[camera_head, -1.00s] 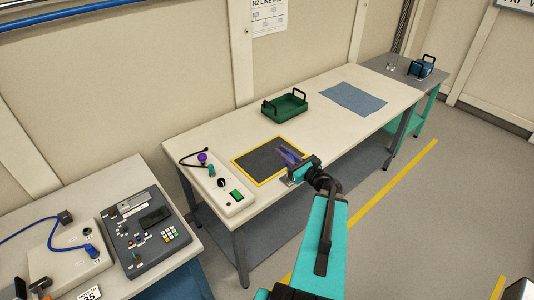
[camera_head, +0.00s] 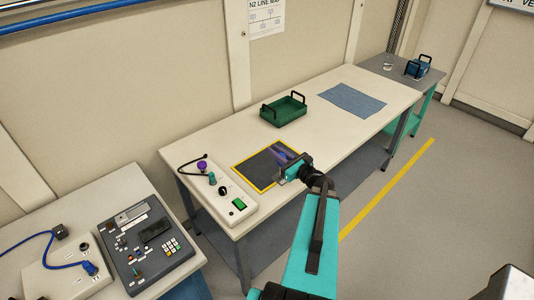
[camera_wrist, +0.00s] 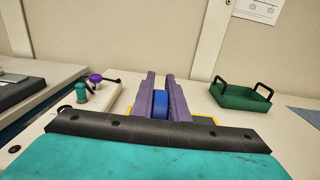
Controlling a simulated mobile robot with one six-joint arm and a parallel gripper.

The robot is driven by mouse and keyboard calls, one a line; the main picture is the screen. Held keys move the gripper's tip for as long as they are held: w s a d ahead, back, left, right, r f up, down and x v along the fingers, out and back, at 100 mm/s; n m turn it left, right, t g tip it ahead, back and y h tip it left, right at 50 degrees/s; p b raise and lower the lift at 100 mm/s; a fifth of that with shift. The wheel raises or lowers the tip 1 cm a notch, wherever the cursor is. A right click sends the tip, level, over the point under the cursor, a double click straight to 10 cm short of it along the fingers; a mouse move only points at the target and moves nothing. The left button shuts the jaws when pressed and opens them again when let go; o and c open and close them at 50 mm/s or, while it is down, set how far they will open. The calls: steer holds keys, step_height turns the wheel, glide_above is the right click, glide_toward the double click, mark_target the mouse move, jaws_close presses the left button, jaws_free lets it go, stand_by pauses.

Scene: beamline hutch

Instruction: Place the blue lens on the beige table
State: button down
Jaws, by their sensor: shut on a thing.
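My gripper (camera_wrist: 160,98) has purple fingers and is shut on the blue lens (camera_wrist: 160,104), which shows between them in the wrist view. In the head view my gripper (camera_head: 279,153) is over the dark mat with a yellow border (camera_head: 246,170); the lens is too small there to make out. The beige table (camera_head: 340,135) is the long pale-topped one under my arm. I cannot tell the exact height of the lens above it.
A green tray with black handles (camera_head: 284,110) and a blue cloth (camera_head: 352,100) lie further along the table. A pale control box (camera_head: 222,192) with knobs sits left of the mat. Bare tabletop lies between mat and cloth.

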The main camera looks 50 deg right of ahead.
steer(key=shift+w+d+f+b, duration=0.1)
steer(key=shift+d+f+b, duration=0.15)
steer(key=shift+b, duration=0.8)
steer(key=w+b, duration=0.1)
steer(key=b, duration=0.6)
steer(key=shift+d+f, duration=0.1)
steer(key=shift+d, duration=0.3)
steer(key=b, duration=1)
steer(key=shift+w+d, duration=0.1)
steer(key=shift+w, duration=0.3)
steer(key=w+d+b, duration=0.1)
steer(key=w+d, duration=0.5)
steer(key=w, duration=0.5)
steer(key=shift+w+d+f, duration=0.3)
steer(key=shift+d+f, duration=0.1)
steer(key=shift+f+b, duration=1.45)
steer(key=shift+f, duration=0.5)
